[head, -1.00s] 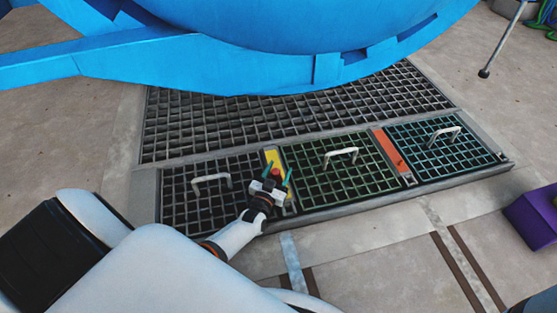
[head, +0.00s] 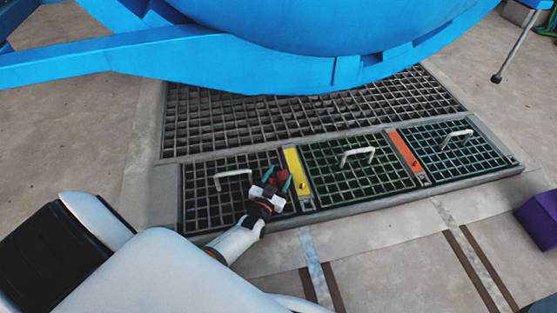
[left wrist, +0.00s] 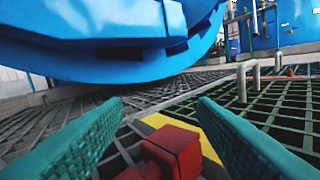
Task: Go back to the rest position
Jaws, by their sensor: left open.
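My left gripper (head: 277,184) is low over the floor gratings, near the yellow strip (head: 297,172) between the left and middle hatches. Its teal fingers are apart, and they also show in the left wrist view (left wrist: 160,118). A red block (left wrist: 174,152) shows between the fingers in that view, in front of the yellow strip. The same red shows by the fingers in the head view (head: 281,176). I cannot tell whether it is part of the gripper. The fingers do not press on it. My right gripper is not in view.
The large blue vessel (head: 290,25) fills the top, above the dark grating (head: 300,120). The left hatch (head: 205,205), green middle hatch (head: 350,185) and teal right hatch (head: 460,155) carry raised pale handles. A purple box (head: 540,218) stands at right. Concrete floor lies clear in front.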

